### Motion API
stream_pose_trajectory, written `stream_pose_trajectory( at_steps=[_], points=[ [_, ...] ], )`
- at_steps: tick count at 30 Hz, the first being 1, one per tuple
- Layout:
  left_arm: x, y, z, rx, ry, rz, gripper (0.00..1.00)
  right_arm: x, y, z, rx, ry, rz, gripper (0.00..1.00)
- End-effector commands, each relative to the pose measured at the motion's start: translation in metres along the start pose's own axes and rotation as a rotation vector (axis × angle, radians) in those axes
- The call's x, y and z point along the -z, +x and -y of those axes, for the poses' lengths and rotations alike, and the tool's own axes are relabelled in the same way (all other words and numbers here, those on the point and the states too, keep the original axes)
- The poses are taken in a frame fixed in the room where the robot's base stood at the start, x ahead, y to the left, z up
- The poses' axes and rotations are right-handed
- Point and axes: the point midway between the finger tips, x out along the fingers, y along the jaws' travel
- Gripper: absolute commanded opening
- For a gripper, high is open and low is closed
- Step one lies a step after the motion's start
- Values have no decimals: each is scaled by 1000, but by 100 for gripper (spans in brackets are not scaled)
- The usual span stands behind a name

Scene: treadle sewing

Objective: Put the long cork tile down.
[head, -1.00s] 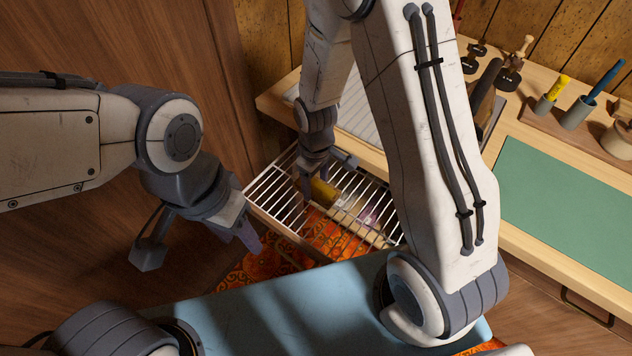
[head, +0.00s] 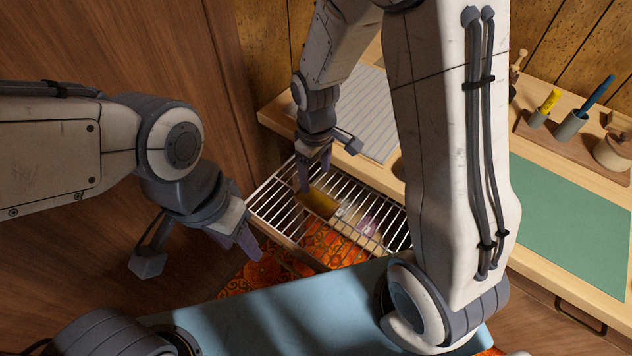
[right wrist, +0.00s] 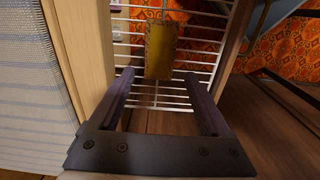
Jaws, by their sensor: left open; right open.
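The long cork tile (head: 318,203) is a yellow-brown block lying on the white wire rack (head: 272,200). In the right wrist view the tile (right wrist: 161,48) lies over the rack's wires, its near end by the fingertips. My right gripper (head: 308,180) is open at the tile's far end in the head view. Its two fingers (right wrist: 158,82) show apart in the right wrist view, with a gap on each side of the tile. My left gripper (head: 250,246) is empty and open, left of the rack and apart from it.
A pale item and a purplish item (head: 368,226) show at the rack, right of the tile. A ribbed grey mat (head: 368,110), a green mat (head: 570,220) and tool holders (head: 572,127) are on the wooden bench.

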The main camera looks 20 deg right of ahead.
Motion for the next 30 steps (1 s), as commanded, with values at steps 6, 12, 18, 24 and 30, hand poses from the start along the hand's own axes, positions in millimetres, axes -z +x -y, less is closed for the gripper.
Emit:
stream_pose_trajectory(
  at_steps=[6, 12, 18, 24, 30],
  points=[
    [0, -7, 0, 0, 0, 0, 50, 0, -29, 0, -1, 0, -2, 81],
    [0, -8, -1, 0, 0, 0, 50, -3, -55, 29, 2, -2, -16, 81],
    [0, -8, 0, 0, 0, 0, 50, -41, -105, 112, 29, 5, -47, 81],
    [0, -8, 0, 0, 0, 0, 50, -87, -127, 160, 62, 17, -57, 81],
    [0, -8, 0, 0, 0, 0, 50, -102, -130, 169, 73, 26, -53, 81]
  ],
)
